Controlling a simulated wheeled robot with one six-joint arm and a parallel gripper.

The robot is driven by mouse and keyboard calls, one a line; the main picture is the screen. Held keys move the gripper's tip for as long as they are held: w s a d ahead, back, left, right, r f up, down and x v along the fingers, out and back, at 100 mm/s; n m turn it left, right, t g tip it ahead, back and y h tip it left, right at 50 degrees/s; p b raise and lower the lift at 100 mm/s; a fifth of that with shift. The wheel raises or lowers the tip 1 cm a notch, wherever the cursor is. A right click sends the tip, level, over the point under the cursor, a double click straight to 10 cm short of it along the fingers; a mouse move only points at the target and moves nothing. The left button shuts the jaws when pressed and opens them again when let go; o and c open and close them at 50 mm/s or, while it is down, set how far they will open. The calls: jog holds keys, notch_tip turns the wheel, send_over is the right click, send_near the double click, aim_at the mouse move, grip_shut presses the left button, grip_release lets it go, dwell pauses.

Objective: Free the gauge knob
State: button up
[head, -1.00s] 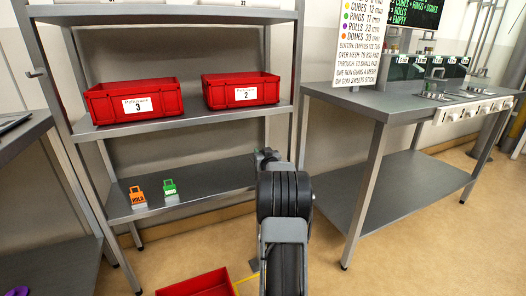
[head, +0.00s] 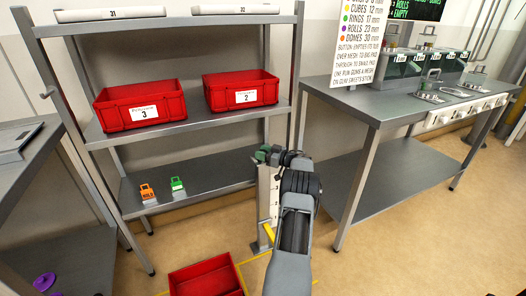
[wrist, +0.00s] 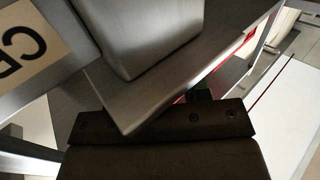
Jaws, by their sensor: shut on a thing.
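A grey post (head: 263,205) with a white scale strip (head: 275,197) stands on the floor in front of the shelf rack in the head view. My gripper (head: 267,155) is at the top of this post. It is shut on a small dark green piece there, which I take for the gauge knob (head: 274,158); my gripper and arm partly hide it. In the wrist view a dark green bit (wrist: 202,95) shows behind the dark bar, and grey metal fills much of the picture. The exact grip on the knob cannot be made out.
Two red bins, number 3 (head: 140,105) and number 2 (head: 241,91), stand on the rack's middle shelf. A workbench (head: 400,105) stands right.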

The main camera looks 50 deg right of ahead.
jog(key=shift+r+n+g+y, duration=0.15)
jog(key=shift+n+g+y, duration=0.25)
jog(key=shift+n+y, duration=0.5)
jog(key=o, duration=0.9)
jog(key=shift+o, duration=0.2)
jog(key=p+v, duration=0.2)
jog(key=v, duration=1.1)
jog(key=shift+s+d, duration=0.2)
jog(key=shift+s, duration=0.15)
